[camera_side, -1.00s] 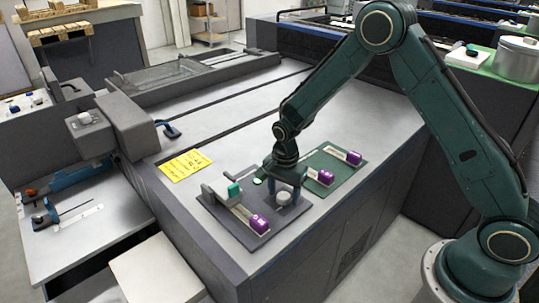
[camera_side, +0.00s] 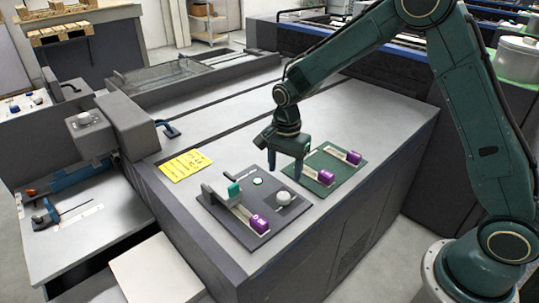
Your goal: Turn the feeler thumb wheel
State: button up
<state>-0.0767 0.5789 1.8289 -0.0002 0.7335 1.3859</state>
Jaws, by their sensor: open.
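A round pale grey knob (camera_side: 283,198), which looks like the thumb wheel, stands on the right part of a dark grey plate (camera_side: 262,222) on the machine top. On the same plate are a slide with a purple block (camera_side: 259,223), a teal block (camera_side: 234,190) on a grey holder, and a small pale green disc (camera_side: 257,181). My gripper (camera_side: 284,171) hangs above the plate's back right, fingers pointing down, open and empty. It is above and apart from the knob.
A green plate (camera_side: 322,185) with two slides and purple blocks (camera_side: 326,177) lies to the right. A yellow note (camera_side: 186,165) lies to the left. The machine top (camera_side: 350,115) behind is clear. The machine's front edge drops off close in front of the plates.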

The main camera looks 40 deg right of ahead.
jog(key=shift+r, duration=2.4)
